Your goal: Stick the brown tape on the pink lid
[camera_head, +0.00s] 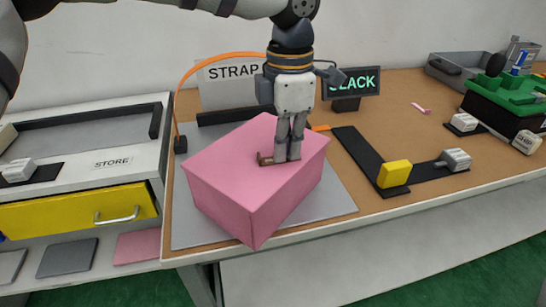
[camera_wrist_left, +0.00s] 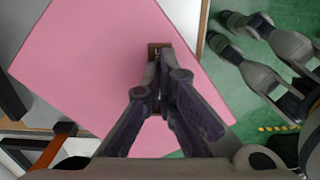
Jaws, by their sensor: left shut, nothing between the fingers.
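The pink box with its flat pink lid (camera_head: 235,165) stands on a grey mat, turned at an angle to the table edge. My left gripper (camera_head: 288,157) points down at the lid, its fingers shut with nothing between them. The small strip of brown tape (camera_head: 266,160) lies on the lid at the fingertips, partly hidden by them.
An orange strap (camera_head: 190,70) arches behind the box, near a STRAP sign and a SLACK display (camera_head: 352,85). A black L-shaped fixture with a yellow block (camera_head: 395,174) lies to the right. A STORE unit with a yellow drawer (camera_head: 75,212) stands left.

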